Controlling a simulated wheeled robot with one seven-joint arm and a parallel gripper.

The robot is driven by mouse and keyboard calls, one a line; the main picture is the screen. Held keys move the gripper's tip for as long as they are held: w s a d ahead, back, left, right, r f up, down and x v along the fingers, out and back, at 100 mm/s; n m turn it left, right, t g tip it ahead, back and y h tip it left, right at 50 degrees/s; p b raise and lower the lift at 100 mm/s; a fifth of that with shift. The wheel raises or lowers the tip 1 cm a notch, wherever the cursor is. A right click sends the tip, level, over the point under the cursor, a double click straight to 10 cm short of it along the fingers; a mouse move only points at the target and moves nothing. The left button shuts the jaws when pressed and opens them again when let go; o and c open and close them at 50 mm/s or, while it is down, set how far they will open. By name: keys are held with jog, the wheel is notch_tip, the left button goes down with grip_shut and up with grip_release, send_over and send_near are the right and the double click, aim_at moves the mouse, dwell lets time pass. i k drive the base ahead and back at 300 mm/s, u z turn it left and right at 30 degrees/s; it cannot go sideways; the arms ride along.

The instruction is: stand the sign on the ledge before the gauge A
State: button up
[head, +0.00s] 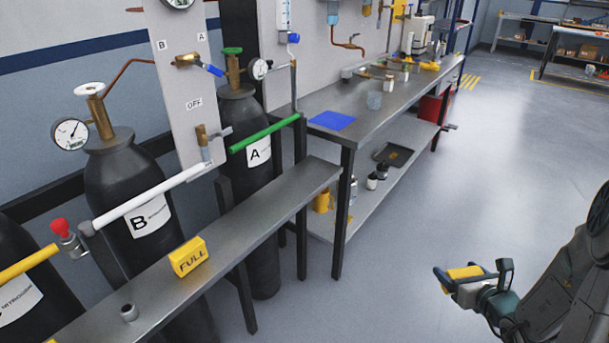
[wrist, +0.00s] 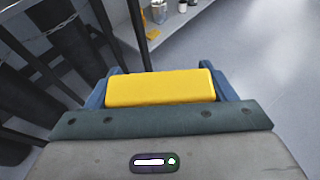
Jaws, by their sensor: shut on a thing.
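My gripper (head: 474,278) is shut on a yellow block-shaped sign (head: 464,272), held over open floor at the lower right. In the wrist view the sign (wrist: 160,88) lies between the blue fingers; no lettering shows on it. The grey metal ledge (head: 234,222) runs in front of the cylinders, well to the left of my gripper. Gauge A (head: 259,69) is a round white dial on the black cylinder labelled A (head: 258,155). The ledge stretch before that cylinder looks bare.
A yellow FULL sign (head: 189,257) stands on the ledge before cylinder B (head: 140,205), with a small metal cup (head: 129,312) nearer. Gauge B (head: 71,134) is at left. A workbench (head: 345,133) with a blue mat (head: 332,121) stands beyond the ledge. The floor between is clear.

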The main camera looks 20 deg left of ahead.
aim_at(297, 184)
jog(key=u, duration=0.6)
jog(key=i, duration=0.65)
jog(key=u, duration=0.7)
